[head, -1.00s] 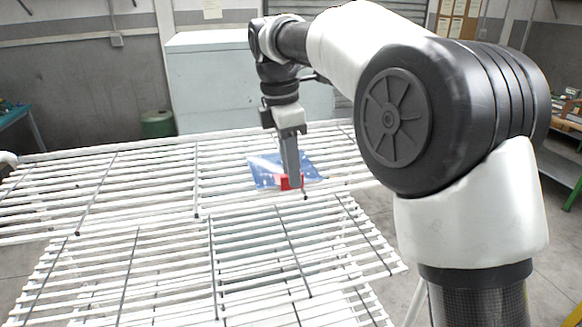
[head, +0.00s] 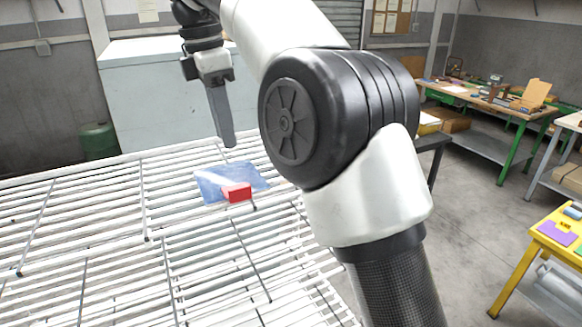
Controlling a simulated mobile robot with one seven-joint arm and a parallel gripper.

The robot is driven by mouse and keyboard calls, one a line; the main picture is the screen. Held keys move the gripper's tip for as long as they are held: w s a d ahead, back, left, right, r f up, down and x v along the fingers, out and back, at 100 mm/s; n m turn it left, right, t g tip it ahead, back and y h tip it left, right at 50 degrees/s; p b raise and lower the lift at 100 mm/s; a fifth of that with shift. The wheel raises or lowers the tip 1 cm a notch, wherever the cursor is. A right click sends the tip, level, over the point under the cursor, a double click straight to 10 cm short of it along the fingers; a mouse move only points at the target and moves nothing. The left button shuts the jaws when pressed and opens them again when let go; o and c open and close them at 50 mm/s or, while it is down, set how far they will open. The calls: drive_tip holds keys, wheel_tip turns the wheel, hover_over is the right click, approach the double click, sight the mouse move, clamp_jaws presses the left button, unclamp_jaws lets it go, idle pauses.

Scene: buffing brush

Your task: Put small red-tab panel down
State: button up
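The small panel (head: 213,183) is a thin blue sheet with a red tab (head: 238,193) on its near edge. It lies flat on the white slatted rack. My gripper (head: 229,143) hangs above and behind the panel, apart from it, pointing down. Its fingers show side-on as one grey bar, so the gap between them is hidden. Nothing shows hanging from the fingertips.
The white slatted rack (head: 100,215) fills the lower left, with free slats around the panel. A pale cabinet (head: 150,95) and a green bin (head: 98,141) stand behind it. A yellow table (head: 560,236) and green-legged workbenches (head: 520,112) stand at the right.

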drive_tip(key=s+d+m+t, duration=0.1)
drive_tip(key=s+d+m, duration=0.45)
drive_tip(key=d, duration=0.25)
drive_tip(key=s+d+m+t, duration=0.2)
drive_tip(key=s+d+m, duration=0.3)
drive_tip(key=d+m, duration=0.3)
drive_tip(key=s+d+f+m+t+y, duration=0.1)
drive_tip(key=s+d+f+m+t, duration=0.1)
drive_tip(key=s+d+f+m, duration=0.7)
drive_tip(key=s+f, duration=0.3)
drive_tip(key=shift+s+d+f+m, duration=0.15)
drive_tip(key=shift+d+f+m, duration=0.15)
drive_tip(key=shift+m, duration=0.05)
